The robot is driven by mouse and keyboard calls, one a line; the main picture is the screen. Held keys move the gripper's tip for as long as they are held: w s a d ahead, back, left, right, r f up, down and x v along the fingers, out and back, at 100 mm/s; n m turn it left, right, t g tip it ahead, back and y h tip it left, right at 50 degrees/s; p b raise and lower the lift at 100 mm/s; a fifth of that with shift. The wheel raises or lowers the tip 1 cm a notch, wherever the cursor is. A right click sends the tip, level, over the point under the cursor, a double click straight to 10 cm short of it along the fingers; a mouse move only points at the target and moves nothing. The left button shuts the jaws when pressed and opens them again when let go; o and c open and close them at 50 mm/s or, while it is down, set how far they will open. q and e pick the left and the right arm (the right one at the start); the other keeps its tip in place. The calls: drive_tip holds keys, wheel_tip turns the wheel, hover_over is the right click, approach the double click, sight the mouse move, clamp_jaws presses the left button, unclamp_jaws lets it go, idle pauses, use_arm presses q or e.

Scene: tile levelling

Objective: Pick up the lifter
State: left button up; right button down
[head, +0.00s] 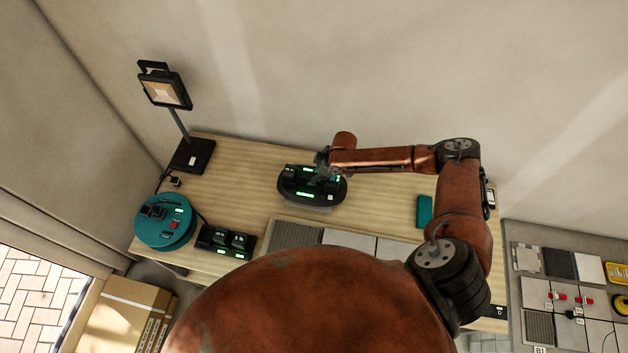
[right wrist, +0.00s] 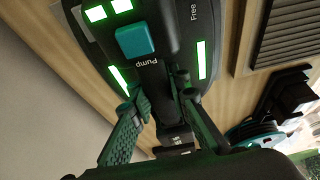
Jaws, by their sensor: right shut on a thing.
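The lifter (head: 297,195) is a dark, rounded device with green lit displays, over the back middle of the wooden table. In the right wrist view the lifter (right wrist: 150,75) fills the upper middle, with a teal button, the labels "Pump" and "Free", and a dark bar along its middle. My right gripper (head: 322,168) comes in from the right at the lifter's top. In the right wrist view my right gripper (right wrist: 160,112) has its fingers on both sides of that bar, shut on it. I cannot tell whether the lifter touches the table. My left gripper is not in view.
A lamp (head: 190,156) stands at the table's back left. A round teal device (head: 165,222) and a dark charger-like unit (head: 226,241) are at the left. Grey tiles (head: 345,239) lie along the front. A teal block (head: 424,211) lies right of the lifter.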

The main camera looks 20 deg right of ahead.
drive_tip(key=s+a+r+p, duration=0.3)
drive_tip(key=s+r, duration=0.3)
drive_tip(key=r, duration=0.3)
drive_tip(key=s+a+r+p, duration=0.3)
drive_tip(key=s+r, duration=0.3)
drive_tip(key=r, duration=0.4)
drive_tip(key=shift+a+r, duration=0.2)
drive_tip(key=shift+a, duration=0.15)
idle(0.9)
